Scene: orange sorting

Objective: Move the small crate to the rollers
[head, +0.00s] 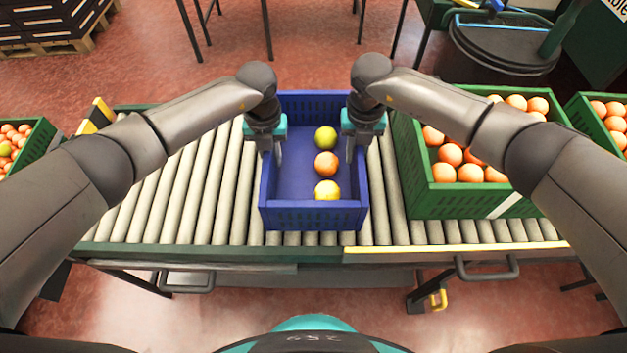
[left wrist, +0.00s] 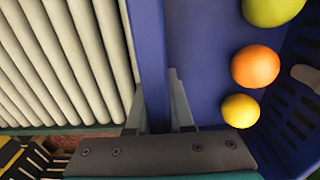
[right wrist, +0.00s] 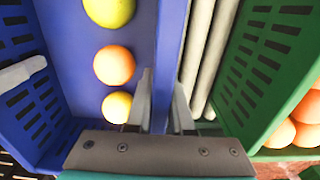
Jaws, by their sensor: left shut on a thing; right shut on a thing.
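The small blue crate (head: 312,216) is at the middle of the roller conveyor, over the rollers (head: 205,190). It holds a green-yellow fruit (head: 325,138), an orange (head: 326,164) and a yellow fruit (head: 327,189) in a row along its right side. My left gripper (head: 279,152) is shut on the crate's left wall, which runs between its fingers in the left wrist view (left wrist: 160,110). My right gripper (head: 350,150) is shut on the right wall, seen between its fingers in the right wrist view (right wrist: 162,105). Whether the crate's bottom touches the rollers cannot be told.
A large green crate (head: 480,201) full of oranges stands close to the right on the conveyor. Bare rollers lie to the left. Other green crates stand at the far left (head: 38,140) and far right (head: 590,112). A dark bin (head: 505,50) stands behind.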

